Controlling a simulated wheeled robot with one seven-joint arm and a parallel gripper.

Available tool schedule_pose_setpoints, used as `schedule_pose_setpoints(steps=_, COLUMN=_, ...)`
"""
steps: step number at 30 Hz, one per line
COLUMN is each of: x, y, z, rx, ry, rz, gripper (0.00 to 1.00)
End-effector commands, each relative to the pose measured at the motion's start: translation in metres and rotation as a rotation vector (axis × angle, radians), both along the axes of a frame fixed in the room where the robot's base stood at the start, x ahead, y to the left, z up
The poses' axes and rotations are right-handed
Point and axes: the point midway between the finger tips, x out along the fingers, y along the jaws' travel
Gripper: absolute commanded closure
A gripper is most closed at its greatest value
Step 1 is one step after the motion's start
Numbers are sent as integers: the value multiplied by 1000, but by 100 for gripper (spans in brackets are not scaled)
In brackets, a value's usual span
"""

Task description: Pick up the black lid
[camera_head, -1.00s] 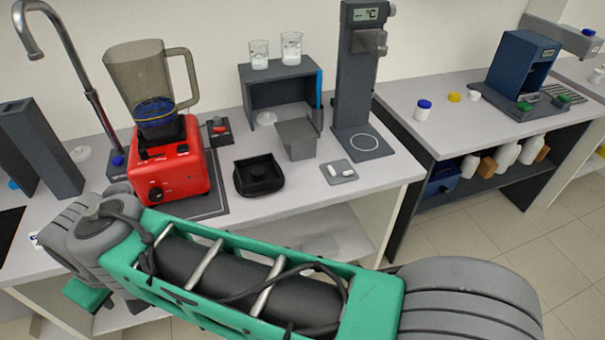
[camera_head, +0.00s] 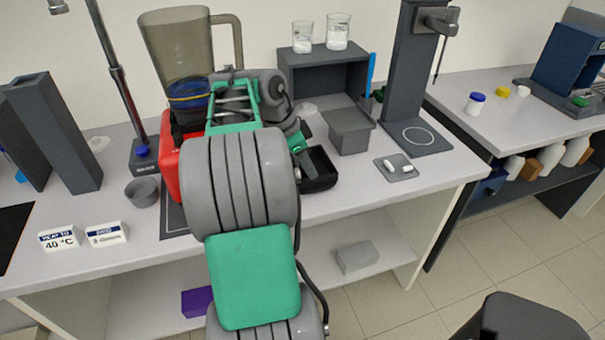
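The black lid (camera_head: 322,172) lies on the bench, right of the red blender base and in front of the grey bin. My arm hides its left part. My gripper (camera_head: 302,150) is at the end of the arm, close to the lid's upper left edge in the picture. Its fingers are small and mostly hidden, so I cannot tell whether they are open or touch the lid.
The red blender (camera_head: 170,155) with its clear jug stands behind my arm. A grey bin (camera_head: 350,130), a grey pad with white pieces (camera_head: 396,172) and a tall dark stand (camera_head: 408,70) are to the right. A small grey cup (camera_head: 142,192) stands left.

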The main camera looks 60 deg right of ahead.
Motion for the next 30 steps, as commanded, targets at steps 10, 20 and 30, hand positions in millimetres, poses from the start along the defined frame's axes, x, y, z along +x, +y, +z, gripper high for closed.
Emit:
schedule_pose_setpoints(steps=10, x=-10, y=-11, z=-40, rx=0, ry=0, rz=6, gripper=67)
schedule_pose_setpoints(steps=20, x=-9, y=-11, z=-41, rx=0, ry=0, rz=9, gripper=67)
schedule_pose_setpoints(steps=30, x=-9, y=-11, z=-44, rx=0, ry=0, rz=9, gripper=67)
